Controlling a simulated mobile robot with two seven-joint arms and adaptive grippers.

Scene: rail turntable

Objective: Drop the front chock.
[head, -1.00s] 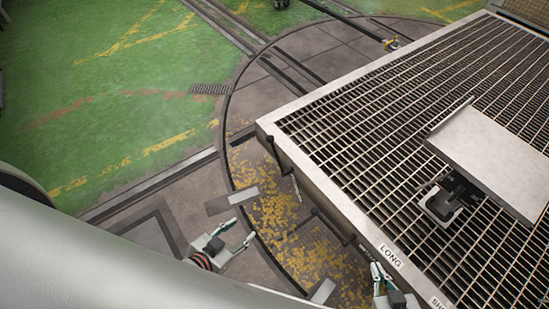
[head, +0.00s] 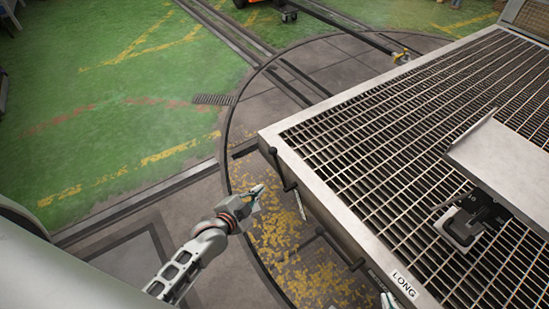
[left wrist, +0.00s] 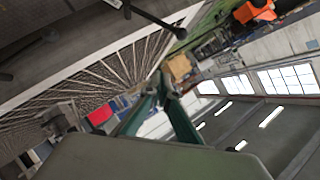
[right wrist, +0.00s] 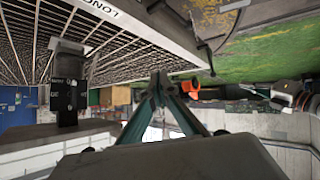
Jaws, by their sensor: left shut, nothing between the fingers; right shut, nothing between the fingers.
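I cannot tell for certain which part is the front chock. Dark levers with knobbed ends stick out from the near side of the grated platform (head: 285,150): one lever (head: 275,160) near its left corner and another (head: 312,237) further along. My left gripper (head: 260,190) is shut and empty, just left of the corner lever; contact cannot be made out. In the left wrist view its closed fingers (left wrist: 165,85) point past a dark rod (left wrist: 150,17). My right gripper (head: 388,300) is mostly cut off at the bottom edge, near the LONG label (head: 403,284). Its fingers (right wrist: 156,76) are shut and empty.
A raised grey panel (head: 505,155) and a dark boxy device (head: 462,225) stand on the platform grating. A yellow fitting (head: 400,56) sits by its far left edge. Yellow flakes (head: 310,275) litter the floor beside it. Green floor (head: 120,120) to the left is open.

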